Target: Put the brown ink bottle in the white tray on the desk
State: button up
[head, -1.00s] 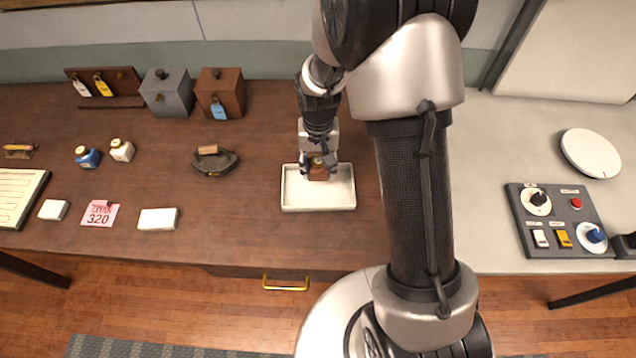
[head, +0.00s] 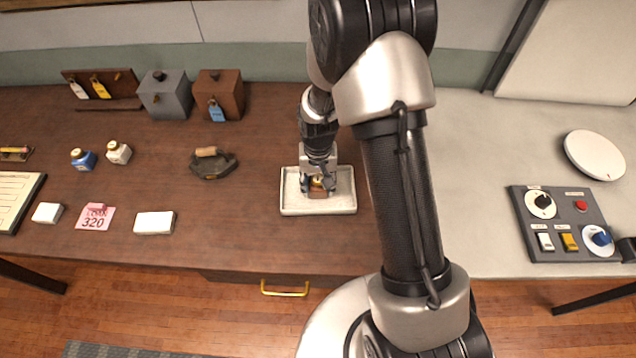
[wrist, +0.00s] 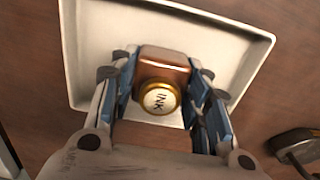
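The brown ink bottle (head: 318,191) is in my gripper (head: 318,186), over the white tray (head: 288,207) on the desk. In the wrist view the bottle (wrist: 165,66) shows its brown body and a gold-rimmed cap marked INK, with a finger of my gripper (wrist: 163,85) on each side touching it. The tray (wrist: 240,58) lies under and behind the bottle in that view. The bottle looks upright and within the tray's outline. I cannot tell whether its base touches the tray floor.
A dark iron (head: 212,163) stands left of the tray. Blue (head: 83,159) and white (head: 118,152) ink bottles stand farther left. A grey box (head: 165,96) and a brown box (head: 219,95) are at the back. A control panel (head: 570,224) lies on the right counter.

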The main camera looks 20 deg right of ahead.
jog(key=o, duration=0.5)
jog(key=shift+c, duration=0.2)
notch_tip(320, 180, up, 12)
jog(key=p, duration=0.3)
jog(key=shift+r, duration=0.25)
notch_tip(320, 180, up, 8)
jog(key=t, duration=0.1)
send_over(318, 179)
jog(key=s, duration=0.2)
jog(key=s+r+n+t, duration=0.2)
jog(key=s+r, duration=0.9)
jog(key=r, duration=0.1)
jog(key=s+r+t, duration=0.1)
jog(key=s+r, duration=0.1)
jog(key=s, duration=0.7)
jog(key=shift+d+n+t, duration=0.25)
jog(key=shift+n+t, duration=0.05)
jog(key=shift+n, duration=0.1)
notch_tip(318, 179, down, 3)
jog(key=b, duration=0.2)
jog(key=shift+b, duration=0.4)
